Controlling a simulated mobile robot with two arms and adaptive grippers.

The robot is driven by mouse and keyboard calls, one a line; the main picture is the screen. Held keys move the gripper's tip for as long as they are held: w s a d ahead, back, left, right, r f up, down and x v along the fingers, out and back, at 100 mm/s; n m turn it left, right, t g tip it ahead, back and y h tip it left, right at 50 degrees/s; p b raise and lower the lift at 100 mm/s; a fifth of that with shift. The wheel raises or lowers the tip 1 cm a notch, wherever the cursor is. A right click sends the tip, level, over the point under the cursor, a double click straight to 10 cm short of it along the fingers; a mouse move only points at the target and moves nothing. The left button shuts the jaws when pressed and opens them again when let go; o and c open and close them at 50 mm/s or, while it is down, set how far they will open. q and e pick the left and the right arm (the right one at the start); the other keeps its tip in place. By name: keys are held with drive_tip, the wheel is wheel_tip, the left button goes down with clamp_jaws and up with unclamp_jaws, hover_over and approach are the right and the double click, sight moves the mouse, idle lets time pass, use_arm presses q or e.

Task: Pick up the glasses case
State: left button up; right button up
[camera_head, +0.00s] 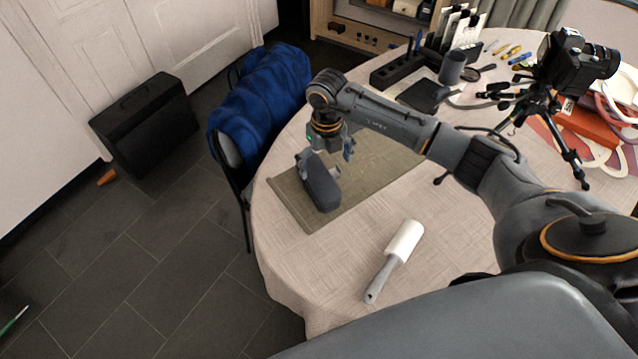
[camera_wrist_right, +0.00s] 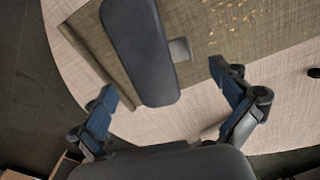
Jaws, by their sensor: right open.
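The glasses case (camera_head: 322,189) is a dark grey, rounded, elongated case lying on the olive mat (camera_head: 376,183) near the table's left edge. In the right wrist view the case (camera_wrist_right: 139,45) fills the upper middle. My right gripper (camera_head: 326,164) is above the far end of the case, pointing down, its fingers spread. In the wrist view the right gripper's blue-padded fingers (camera_wrist_right: 164,84) stand apart with nothing between the tips, and the near end of the case lies just ahead of them. I cannot tell the exact height gap. My left gripper is not in view.
A white lint roller (camera_head: 396,257) lies at the table's front. A camera on a tripod (camera_head: 560,75) stands at the right. A black organizer (camera_head: 400,68) and a dark cup (camera_head: 452,67) are at the back. A chair with a blue cloth (camera_head: 262,95) stands left of the table.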

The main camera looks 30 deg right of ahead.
sight(323, 174)
drive_tip(key=shift+f, duration=0.3)
drive_tip(key=f, duration=0.1)
drive_tip(key=f+p, duration=0.1)
drive_tip(key=f, duration=0.2)
drive_tip(key=shift+w+a+f, duration=0.15)
drive_tip(key=shift+w+a, duration=0.05)
drive_tip(key=shift+w, duration=0.1)
drive_tip(key=shift+f, duration=0.25)
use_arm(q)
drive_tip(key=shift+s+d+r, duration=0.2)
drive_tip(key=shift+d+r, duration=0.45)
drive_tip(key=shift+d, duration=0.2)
use_arm(e)
drive_tip(key=shift+c, duration=0.8)
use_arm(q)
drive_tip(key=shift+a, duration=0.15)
use_arm(e)
drive_tip(key=c, duration=1.4)
